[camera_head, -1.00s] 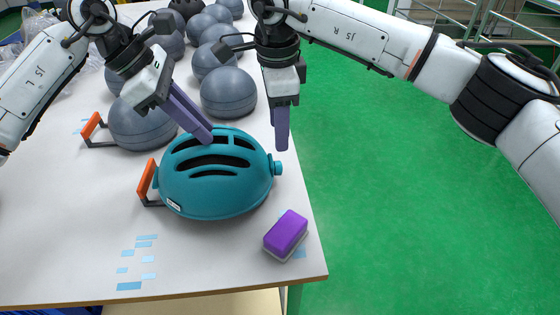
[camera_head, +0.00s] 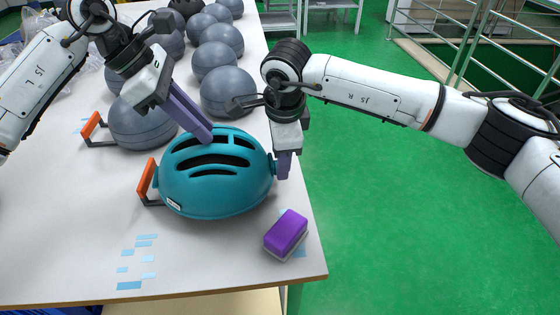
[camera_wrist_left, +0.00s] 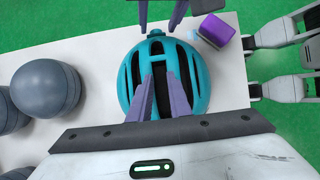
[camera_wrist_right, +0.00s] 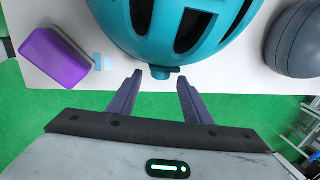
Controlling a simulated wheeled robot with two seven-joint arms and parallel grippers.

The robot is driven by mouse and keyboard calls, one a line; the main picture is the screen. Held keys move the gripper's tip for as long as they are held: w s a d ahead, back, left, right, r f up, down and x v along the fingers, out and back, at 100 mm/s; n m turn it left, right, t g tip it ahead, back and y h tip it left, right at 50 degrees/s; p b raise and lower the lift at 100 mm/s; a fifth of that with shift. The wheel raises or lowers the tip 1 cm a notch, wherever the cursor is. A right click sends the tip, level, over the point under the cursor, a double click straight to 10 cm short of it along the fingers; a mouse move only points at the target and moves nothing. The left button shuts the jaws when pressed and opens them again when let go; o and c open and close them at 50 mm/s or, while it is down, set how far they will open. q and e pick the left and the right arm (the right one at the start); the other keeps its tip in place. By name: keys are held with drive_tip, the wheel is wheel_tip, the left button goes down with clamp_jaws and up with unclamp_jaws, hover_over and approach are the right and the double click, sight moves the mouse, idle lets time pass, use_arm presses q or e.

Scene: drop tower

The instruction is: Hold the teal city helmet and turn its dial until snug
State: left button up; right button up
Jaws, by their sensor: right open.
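The teal helmet (camera_head: 215,190) sits on the table with an orange-handled clamp (camera_head: 147,178) at its left side. My left gripper (camera_head: 207,137) reaches down onto the helmet's top; in the left wrist view its fingers (camera_wrist_left: 160,80) are close together over the middle vent, closed on the shell. The dial (camera_wrist_right: 160,72) is a small teal knob on the helmet's edge, partly hidden by my right gripper in the head view. My right gripper (camera_head: 284,170) is open at the dial; in the right wrist view the dial lies between and just beyond its fingertips.
A purple and grey sponge-like block (camera_head: 286,234) lies near the table's front right corner. A grey dome (camera_head: 142,125) with an orange handle stands behind the helmet, and several more grey domes fill the back. Blue tape marks (camera_head: 140,260) lie front left. Green floor is open to the right.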

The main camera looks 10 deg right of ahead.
drive_tip(key=shift+x, duration=1.3)
drive_tip(key=c, duration=1.1)
drive_tip(key=shift+w+g, duration=0.15)
drive_tip(key=shift+g, duration=0.6)
drive_tip(key=shift+w+g, duration=0.15)
drive_tip(key=shift+g, duration=0.6)
drive_tip(key=shift+w+g, duration=0.1)
drive_tip(key=shift+g, duration=0.5)
